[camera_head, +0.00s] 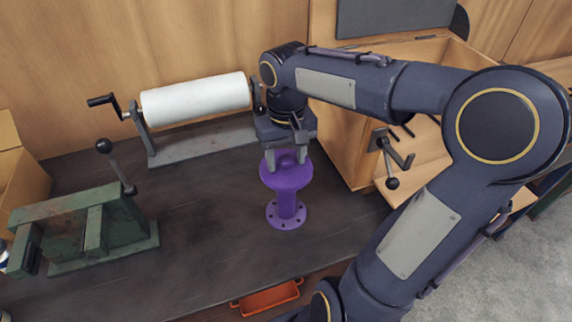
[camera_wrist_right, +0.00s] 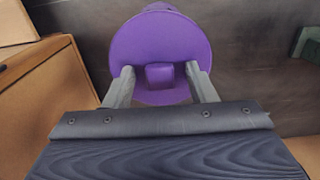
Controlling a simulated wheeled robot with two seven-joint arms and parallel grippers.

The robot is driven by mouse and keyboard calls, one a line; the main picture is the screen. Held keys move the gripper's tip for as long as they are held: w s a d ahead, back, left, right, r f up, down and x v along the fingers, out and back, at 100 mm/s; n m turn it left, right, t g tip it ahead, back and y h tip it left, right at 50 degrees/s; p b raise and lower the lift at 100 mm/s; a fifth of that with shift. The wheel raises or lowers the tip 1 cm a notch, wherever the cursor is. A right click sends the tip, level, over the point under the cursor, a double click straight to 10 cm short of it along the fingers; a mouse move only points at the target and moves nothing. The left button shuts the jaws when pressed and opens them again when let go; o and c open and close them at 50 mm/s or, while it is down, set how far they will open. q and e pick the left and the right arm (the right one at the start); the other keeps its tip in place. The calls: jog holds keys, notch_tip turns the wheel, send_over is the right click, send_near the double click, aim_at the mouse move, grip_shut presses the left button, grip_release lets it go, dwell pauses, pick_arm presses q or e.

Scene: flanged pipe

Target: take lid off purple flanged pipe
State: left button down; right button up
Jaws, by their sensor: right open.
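The purple flanged pipe (camera_head: 287,210) stands upright on the dark worktop, its bolted base flange at the bottom. Its round purple lid (camera_head: 283,178) sits on top of it. My right gripper (camera_head: 286,157) is directly above the lid, pointing down. In the right wrist view the lid (camera_wrist_right: 160,35) has a small block-shaped knob (camera_wrist_right: 160,76). The open fingers of my right gripper (camera_wrist_right: 161,80) stand on either side of this knob, with gaps between. My left gripper is not in view.
A white roll (camera_head: 195,98) on a cranked stand is behind and left of the pipe. A green vise (camera_head: 90,225) stands at the left. A wooden cabinet (camera_head: 345,140) is close on the right. An orange tray (camera_head: 268,297) is below the front edge.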

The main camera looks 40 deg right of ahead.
jog(key=c, duration=1.1)
jog(key=shift+o, duration=0.2)
